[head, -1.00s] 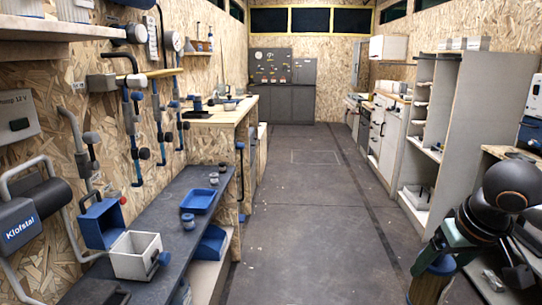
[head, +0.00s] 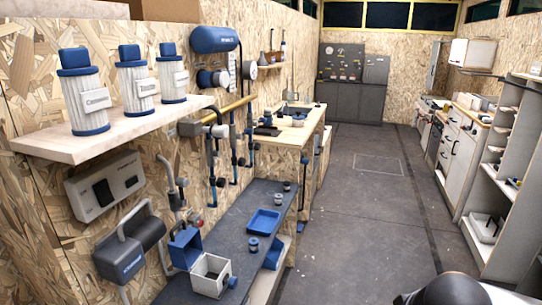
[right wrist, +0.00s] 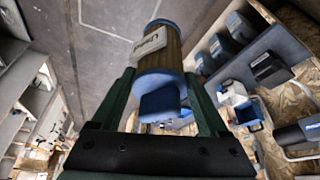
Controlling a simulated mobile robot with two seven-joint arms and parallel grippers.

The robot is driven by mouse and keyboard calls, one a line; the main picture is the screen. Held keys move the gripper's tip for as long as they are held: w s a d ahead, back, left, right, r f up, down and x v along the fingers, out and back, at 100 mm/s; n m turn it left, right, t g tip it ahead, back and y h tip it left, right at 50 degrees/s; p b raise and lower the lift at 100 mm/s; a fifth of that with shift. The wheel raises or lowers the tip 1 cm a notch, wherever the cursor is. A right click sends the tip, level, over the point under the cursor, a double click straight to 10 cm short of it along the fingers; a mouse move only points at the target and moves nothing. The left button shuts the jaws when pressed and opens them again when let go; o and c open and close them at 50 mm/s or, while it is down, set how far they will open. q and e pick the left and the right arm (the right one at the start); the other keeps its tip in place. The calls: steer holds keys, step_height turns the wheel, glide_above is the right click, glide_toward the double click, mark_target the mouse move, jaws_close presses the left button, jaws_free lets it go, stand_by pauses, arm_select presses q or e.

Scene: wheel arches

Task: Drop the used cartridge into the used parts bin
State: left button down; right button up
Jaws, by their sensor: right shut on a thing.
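My right gripper (right wrist: 160,88) is shut on the used cartridge (right wrist: 160,48), whose pleats are brown, with blue ends and a pale label. The cartridge is held clear of the furniture in the right wrist view. I cannot tell for sure which container is the used parts bin. My left gripper is not in view.
Three white-pleated cartridges (head: 137,86) stand on the upper left shelf (head: 125,128). The aisle floor (head: 345,225) is clear.

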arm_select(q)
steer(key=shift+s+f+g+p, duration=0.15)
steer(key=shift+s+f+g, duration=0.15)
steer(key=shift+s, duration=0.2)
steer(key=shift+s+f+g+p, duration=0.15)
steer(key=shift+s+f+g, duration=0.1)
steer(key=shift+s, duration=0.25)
